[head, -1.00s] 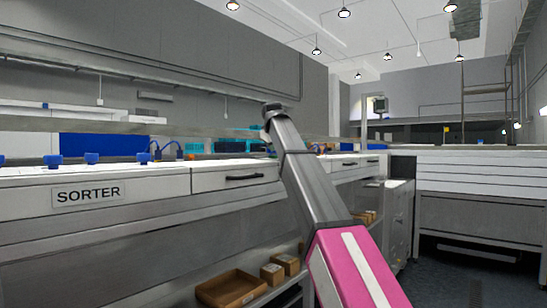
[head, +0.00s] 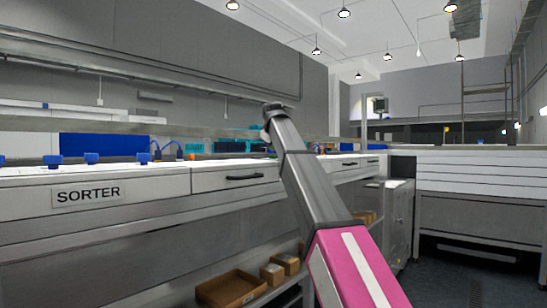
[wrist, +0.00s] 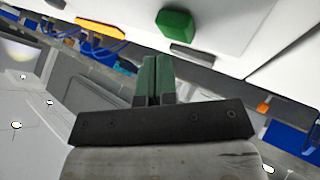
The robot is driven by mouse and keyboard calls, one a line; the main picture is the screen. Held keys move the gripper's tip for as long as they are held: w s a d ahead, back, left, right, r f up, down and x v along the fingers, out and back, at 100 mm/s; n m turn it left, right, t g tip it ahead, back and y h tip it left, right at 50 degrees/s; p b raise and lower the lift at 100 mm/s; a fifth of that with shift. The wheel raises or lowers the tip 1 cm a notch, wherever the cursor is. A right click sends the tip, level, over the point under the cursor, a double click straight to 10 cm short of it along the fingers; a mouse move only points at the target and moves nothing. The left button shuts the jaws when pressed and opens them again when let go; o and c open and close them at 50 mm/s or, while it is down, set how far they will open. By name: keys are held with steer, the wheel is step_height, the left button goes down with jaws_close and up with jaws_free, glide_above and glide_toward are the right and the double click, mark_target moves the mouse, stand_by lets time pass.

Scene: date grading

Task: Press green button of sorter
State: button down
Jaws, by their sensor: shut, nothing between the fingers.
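The green button (wrist: 175,25) is a green block on a white surface at the top middle of the wrist view. My gripper (wrist: 156,63) shows in the same view with its two dark green fingers shut side by side and empty. The fingertips point toward the button, with a visible gap in the picture between them and it. In the head view, the sorter (head: 88,195) is a long white and grey bench unit with a "SORTER" label on its front. The green button cannot be made out in the head view.
An orange piece (wrist: 101,28) lies left of the button in the wrist view. Blue knobs (head: 92,158) stand on the bench top. Brown boxes (head: 272,272) and a tray (head: 232,288) sit on the shelf below. Dark floor (head: 460,285) is open at the right.

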steer(key=shift+f, duration=0.15)
steer(key=shift+f, duration=0.25)
